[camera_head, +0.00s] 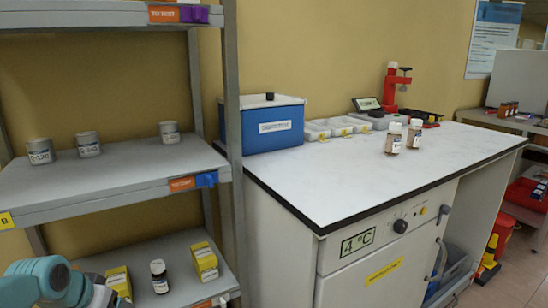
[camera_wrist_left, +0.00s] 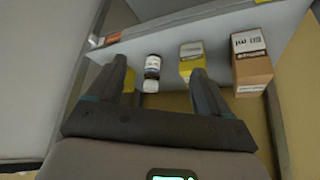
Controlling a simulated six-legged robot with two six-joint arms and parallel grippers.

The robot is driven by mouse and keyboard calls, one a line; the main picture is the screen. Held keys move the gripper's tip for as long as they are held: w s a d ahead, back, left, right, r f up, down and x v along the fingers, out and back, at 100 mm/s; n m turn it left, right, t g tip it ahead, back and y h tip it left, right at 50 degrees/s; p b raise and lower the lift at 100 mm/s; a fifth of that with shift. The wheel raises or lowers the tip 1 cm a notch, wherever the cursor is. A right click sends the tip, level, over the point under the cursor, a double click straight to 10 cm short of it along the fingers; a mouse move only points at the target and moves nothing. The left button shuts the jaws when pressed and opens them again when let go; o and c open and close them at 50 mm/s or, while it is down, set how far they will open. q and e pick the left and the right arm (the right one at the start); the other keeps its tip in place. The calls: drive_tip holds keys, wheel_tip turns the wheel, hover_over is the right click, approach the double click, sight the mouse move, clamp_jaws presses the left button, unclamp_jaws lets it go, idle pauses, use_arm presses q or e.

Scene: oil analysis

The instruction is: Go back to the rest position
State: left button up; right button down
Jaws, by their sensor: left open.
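My left arm (camera_head: 45,280) shows at the lower left of the head view, in front of the lower shelf. In the left wrist view, my left gripper (camera_wrist_left: 160,75) is open, with its two dark fingers apart and nothing held between them. A dark bottle with a white label (camera_wrist_left: 152,66) shows between the fingers, beyond them, on a shelf; it appears upside down in this view. A dark bottle with a white label (camera_head: 159,276) also stands on the lower shelf in the head view. My right gripper is in neither view.
Yellow boxes (camera_head: 205,261) stand on the lower shelf (camera_head: 185,292). Grey jars (camera_head: 88,144) stand on the middle shelf (camera_head: 130,174). Right of the rack, a white counter (camera_head: 330,180) bears a blue box (camera_head: 273,125), white trays (camera_head: 335,126) and two small bottles (camera_head: 393,138); its front is clear.

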use_arm(q)
drive_tip(key=s+d+f+g+h, duration=0.1)
drive_tip(key=s+d+f+g, duration=0.1)
drive_tip(key=d+f, duration=0.35)
drive_tip(key=s+d+f+m+g+h, duration=0.1)
drive_tip(key=s+d+f, duration=0.1)
drive_tip(key=f, duration=0.6)
drive_tip(key=s+d+f+g, duration=0.2)
drive_tip(key=d+f, duration=0.2)
drive_tip(key=f, duration=0.3)
drive_tip(key=s+d+f+n+g+h, duration=0.1)
drive_tip(key=s+d+f, duration=0.55)
drive_tip(key=s, duration=0.25)
drive_tip(key=s+d+f+n+g+h, duration=0.1)
drive_tip(key=s+d+f+n, duration=0.1)
drive_tip(key=s+d+f, duration=0.65)
wheel_tip(320, 180, up, 32)
drive_tip(key=a+t+p, duration=0.1)
drive_tip(key=a+p, duration=0.1)
drive_tip(key=p, duration=2.8)
drive_tip(key=shift+w+a+f+n, duration=0.25)
drive_tip(key=shift+w+a+n, duration=0.05)
drive_tip(key=shift+a, duration=0.05)
